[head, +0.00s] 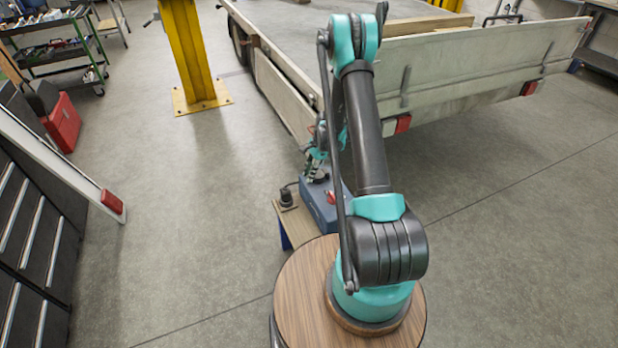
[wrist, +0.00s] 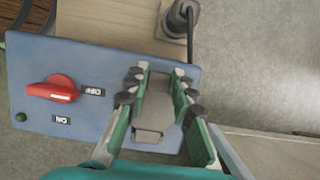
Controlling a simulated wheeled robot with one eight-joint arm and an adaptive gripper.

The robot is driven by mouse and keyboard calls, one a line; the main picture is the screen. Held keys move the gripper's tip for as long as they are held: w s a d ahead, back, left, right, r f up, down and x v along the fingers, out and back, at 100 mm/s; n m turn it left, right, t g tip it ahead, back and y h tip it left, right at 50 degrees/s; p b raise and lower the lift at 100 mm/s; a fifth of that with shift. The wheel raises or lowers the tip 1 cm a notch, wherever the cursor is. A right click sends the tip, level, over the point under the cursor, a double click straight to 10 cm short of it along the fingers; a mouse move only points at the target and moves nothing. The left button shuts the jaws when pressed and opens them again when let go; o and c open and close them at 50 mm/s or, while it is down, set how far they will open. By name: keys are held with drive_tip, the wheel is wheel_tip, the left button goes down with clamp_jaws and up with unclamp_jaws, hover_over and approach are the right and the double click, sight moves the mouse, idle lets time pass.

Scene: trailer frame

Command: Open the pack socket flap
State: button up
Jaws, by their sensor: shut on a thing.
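The pack (wrist: 90,60) is a blue-grey box; in the head view (head: 321,212) it sits on a small wooden-topped stand beyond my round base. The grey socket flap (wrist: 156,108) is on the right part of the pack's face, with a small tab at its lower end. My gripper (wrist: 160,79) is over the pack, its two fingers on either side of the flap and shut on it. In the head view my gripper (head: 317,168) is small and partly hidden by my arm. The flap's hinge and the socket under it are hidden, so its opening angle cannot be told.
A red knob (wrist: 51,90) on the pack has its white mark towards the OFF label. A black plug with a cable (wrist: 179,20) stands on the stand (wrist: 110,22) beside the pack. A flatbed trailer (head: 470,85) is behind.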

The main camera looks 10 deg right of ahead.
drive_tip(key=shift+r, duration=0.1)
drive_tip(key=shift+v, duration=1.3)
drive_tip(key=shift+a, duration=0.15)
drive_tip(key=shift+r, duration=0.1)
drive_tip(key=shift+v, duration=1.35)
